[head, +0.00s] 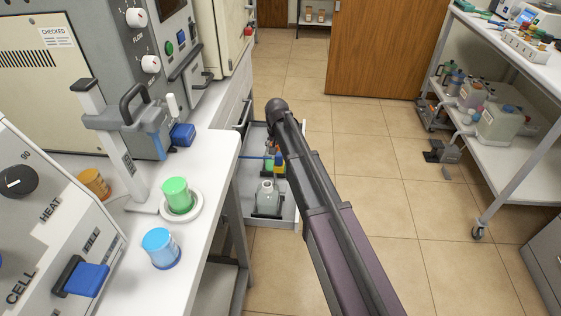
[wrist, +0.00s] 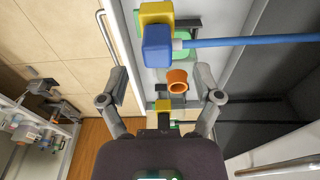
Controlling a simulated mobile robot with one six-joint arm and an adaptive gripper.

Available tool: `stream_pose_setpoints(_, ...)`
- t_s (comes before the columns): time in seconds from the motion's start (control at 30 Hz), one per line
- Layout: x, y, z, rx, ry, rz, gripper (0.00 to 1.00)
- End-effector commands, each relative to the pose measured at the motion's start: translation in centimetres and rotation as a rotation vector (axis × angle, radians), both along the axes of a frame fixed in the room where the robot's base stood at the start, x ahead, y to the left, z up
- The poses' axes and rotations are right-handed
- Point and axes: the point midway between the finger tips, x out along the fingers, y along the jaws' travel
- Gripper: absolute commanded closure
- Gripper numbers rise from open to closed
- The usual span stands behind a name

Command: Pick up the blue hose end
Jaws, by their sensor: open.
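The blue hose (wrist: 250,40) runs from the right to a blue block-shaped end (wrist: 157,47) beside a yellow block (wrist: 155,14), at the top of the wrist view. In the head view the blue hose (head: 255,157) and yellow block (head: 280,159) show small in the open drawer. My gripper (wrist: 162,80) is open, its two fingers spread wide below the blue end in the wrist picture. No finger appears to touch the blue end. An orange cup (wrist: 177,80) shows between the fingers, apparently beyond them. My arm hides the gripper in the head view.
The pulled-out drawer (head: 288,219) also holds a clear bottle (head: 267,197).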

Motion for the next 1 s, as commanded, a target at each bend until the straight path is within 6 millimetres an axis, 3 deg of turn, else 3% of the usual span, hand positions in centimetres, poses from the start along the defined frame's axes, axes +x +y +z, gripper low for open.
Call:
stream_pose_setpoints(0.27,0.0,-0.1,-0.4,0.0,0.0,0.0,0.17)
stream_pose_setpoints(1.0,0.6,-0.3,-5.1,0.0,0.0,-0.001,0.17)
